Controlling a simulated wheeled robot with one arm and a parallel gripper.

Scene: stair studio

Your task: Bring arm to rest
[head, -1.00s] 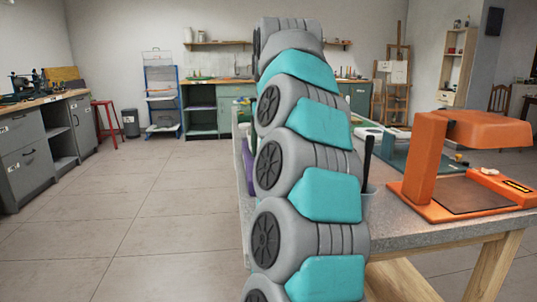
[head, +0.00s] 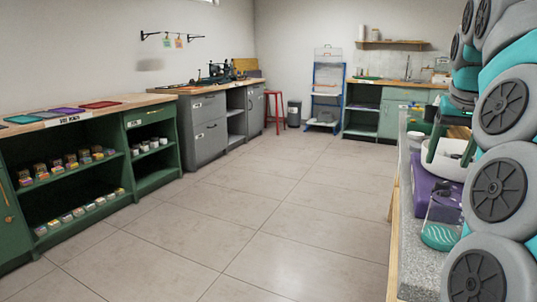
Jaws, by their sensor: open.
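My arm (head: 495,185), with grey rounded links, dark round caps and teal covers, fills the right edge of the head view. Its links stand in a bent stack, and a second row of links shows behind the front one at the top right. The arm's upper and right parts are cut off by the picture edge.
A grey-topped worktable (head: 420,268) stands at the right, partly behind my arm, with a purple item (head: 432,200) and a white round item (head: 447,160) on it. Green shelves (head: 80,180) and grey cabinets (head: 207,130) line the left. The tiled floor between is clear.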

